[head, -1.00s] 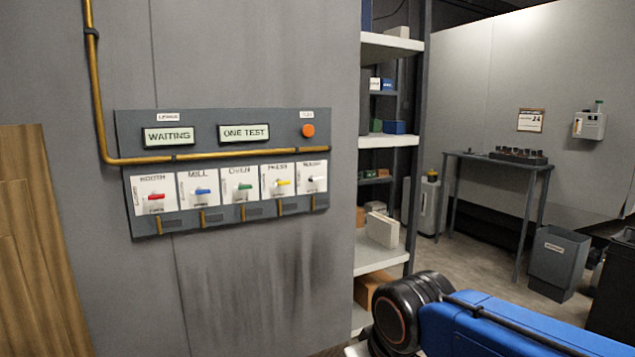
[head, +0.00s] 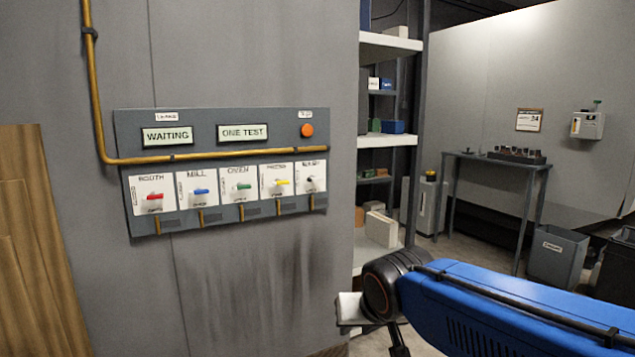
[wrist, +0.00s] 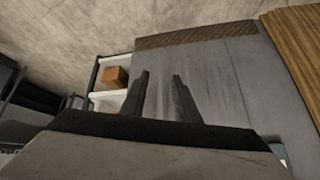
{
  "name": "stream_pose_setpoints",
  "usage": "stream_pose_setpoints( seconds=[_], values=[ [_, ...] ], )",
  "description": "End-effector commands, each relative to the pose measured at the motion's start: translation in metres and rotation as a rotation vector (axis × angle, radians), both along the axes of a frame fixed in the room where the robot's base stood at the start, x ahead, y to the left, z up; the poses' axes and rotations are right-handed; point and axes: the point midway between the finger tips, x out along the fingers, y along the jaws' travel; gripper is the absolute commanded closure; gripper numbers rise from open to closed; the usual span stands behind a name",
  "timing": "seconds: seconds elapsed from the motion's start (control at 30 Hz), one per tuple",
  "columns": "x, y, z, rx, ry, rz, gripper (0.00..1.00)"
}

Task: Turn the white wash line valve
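The white wash line valve (head: 310,181) is the rightmost of a row of valves on a dark grey wall panel (head: 125,127). Its small handle sits on a white plate; the lettering is blurred and the exact handle angle is hard to tell. To its left are the yellow (head: 282,183), green (head: 243,187), blue (head: 201,192) and red (head: 154,197) valves. My gripper (wrist: 160,75) is open and empty in the wrist view, its two dark fingers apart. It is away from the panel; the valve does not show clearly in the wrist view.
A brass pipe (head: 96,80) runs down the wall and across the panel. An orange button (head: 307,130) and two displays, "WAITING" (head: 167,136) and "ONE TEST" (head: 243,132), sit above. A shelf unit (head: 388,141) stands right of the wall. A wooden board (head: 30,240) is at left.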

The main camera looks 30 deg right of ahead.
Motion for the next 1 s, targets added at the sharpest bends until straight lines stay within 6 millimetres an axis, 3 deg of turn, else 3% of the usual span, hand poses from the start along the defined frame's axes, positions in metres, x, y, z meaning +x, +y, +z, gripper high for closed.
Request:
stream_pose_setpoints(
  seconds=[0.03,0.2,0.5,0.8,1.0],
  values=[
    [0.020,-0.012,0.010,0.015,-0.055,-0.071,0.72],
    [0.085,-0.050,0.052,0.108,-0.284,-0.282,0.72],
    [0.184,-0.102,0.122,0.386,-0.660,-0.488,0.72],
    [0.260,-0.133,0.174,0.802,-0.890,-0.519,0.72],
    [0.289,-0.142,0.190,1.071,-0.915,-0.493,0.72]
  ],
)
